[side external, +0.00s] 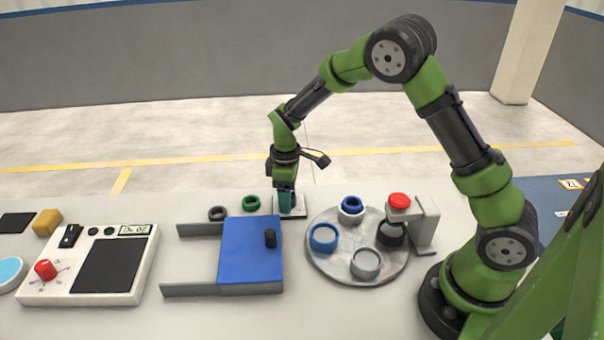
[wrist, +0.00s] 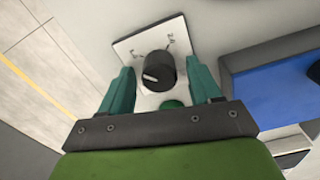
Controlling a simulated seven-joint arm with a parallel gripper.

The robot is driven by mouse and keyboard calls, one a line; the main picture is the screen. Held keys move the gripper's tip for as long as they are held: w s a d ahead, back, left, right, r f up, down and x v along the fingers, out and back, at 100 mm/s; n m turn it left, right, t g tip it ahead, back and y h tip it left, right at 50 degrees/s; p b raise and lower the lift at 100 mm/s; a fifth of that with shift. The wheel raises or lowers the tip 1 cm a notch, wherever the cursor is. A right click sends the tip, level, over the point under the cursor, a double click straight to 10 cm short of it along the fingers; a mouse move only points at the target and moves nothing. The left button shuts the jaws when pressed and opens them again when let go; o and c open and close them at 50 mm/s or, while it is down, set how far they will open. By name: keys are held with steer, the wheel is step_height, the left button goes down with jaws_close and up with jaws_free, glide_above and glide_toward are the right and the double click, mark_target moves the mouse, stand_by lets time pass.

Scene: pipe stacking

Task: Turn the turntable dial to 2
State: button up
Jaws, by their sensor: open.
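The dial is a black knob (wrist: 158,70) with a pale pointer line, on a small white plate (wrist: 130,47) with printed marks, too small to read surely. The pointer lies toward the lower left of the wrist view. My gripper (wrist: 160,72) is open, with a teal finger on each side of the knob. In the side view my gripper (side external: 286,205) points down over the plate (side external: 301,210) and hides the knob. Contact cannot be told. The grey turntable (side external: 357,238) stands to the right, carrying several rings and cups.
A blue sliding block (side external: 250,255) with a black knob sits in front of the plate. A dark ring (side external: 218,213) and a green ring (side external: 251,203) lie to the left. A red button (side external: 400,201) stands on a bracket over the turntable. A control panel (side external: 60,290) is at far left.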

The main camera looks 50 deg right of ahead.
steer(key=shift+c, duration=0.3)
steer(key=c, duration=1)
steer(key=shift+o, duration=0.2)
steer(key=shift+m, duration=0.3)
steer(key=m, duration=0.3)
steer(key=shift+m, duration=0.3)
steer(key=m, duration=0.4)
steer(key=shift+w, duration=0.1)
steer(key=m, duration=0.5)
steer(key=shift+d, duration=0.15)
steer(key=shift+d+r+m, duration=0.1)
steer(key=shift+m, duration=2.2)
